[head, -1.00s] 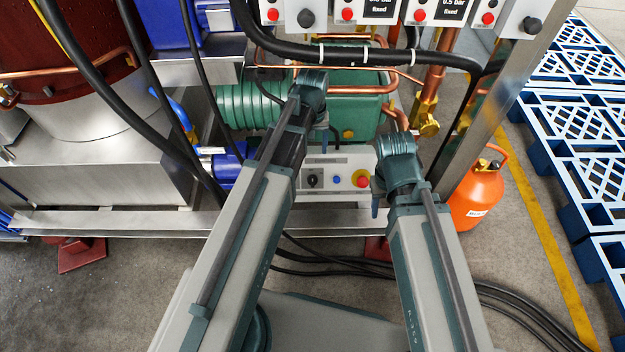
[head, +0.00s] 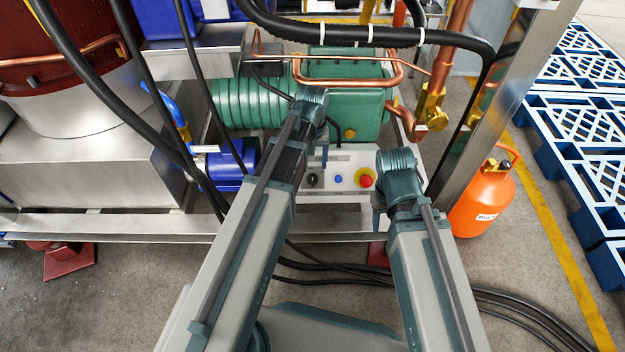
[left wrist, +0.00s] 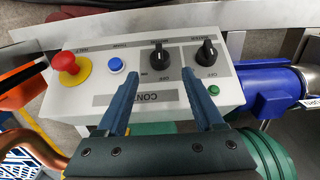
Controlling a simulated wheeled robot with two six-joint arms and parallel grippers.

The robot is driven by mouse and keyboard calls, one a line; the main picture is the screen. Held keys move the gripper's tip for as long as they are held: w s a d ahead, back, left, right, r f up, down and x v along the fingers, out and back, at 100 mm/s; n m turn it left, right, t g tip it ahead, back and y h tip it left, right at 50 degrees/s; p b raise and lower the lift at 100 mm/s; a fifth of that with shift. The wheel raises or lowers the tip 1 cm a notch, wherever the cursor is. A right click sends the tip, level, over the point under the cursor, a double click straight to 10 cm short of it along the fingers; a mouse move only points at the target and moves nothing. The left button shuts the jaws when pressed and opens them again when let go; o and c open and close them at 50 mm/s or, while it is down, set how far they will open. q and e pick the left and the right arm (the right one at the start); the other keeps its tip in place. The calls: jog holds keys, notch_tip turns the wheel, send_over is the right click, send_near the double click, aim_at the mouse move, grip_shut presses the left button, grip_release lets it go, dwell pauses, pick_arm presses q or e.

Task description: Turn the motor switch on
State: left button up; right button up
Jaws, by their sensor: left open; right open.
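A white control box (left wrist: 90,102) carries two black rotary switches with OFF marks, one near the middle (left wrist: 160,57) and one at the right (left wrist: 206,52) in the left wrist view. I cannot read which is labelled motor. The head view shows one black switch (head: 312,180); my left arm hides the box's left part. My left gripper (left wrist: 156,84) is open and empty, its fingertips just short of the middle switch, apparently not touching it. In the head view, my left gripper (head: 324,152) points down at the box. My right gripper (head: 377,220) hangs by the box's right end, mostly hidden.
The box also has a red stop button (left wrist: 69,63) on yellow, a blue button (left wrist: 116,65) and a green button (left wrist: 214,90). A green motor (head: 350,105) and copper pipes (head: 345,83) stand behind. An orange cylinder (head: 483,197) stands at right, beyond a metal post.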

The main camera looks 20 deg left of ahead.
aim_at(313, 175)
pick_arm(q)
notch_tip(313, 175, down, 5)
jog(key=b, duration=0.4)
jog(key=shift+f, duration=0.2)
jog(key=shift+c, duration=0.3)
grip_shut()
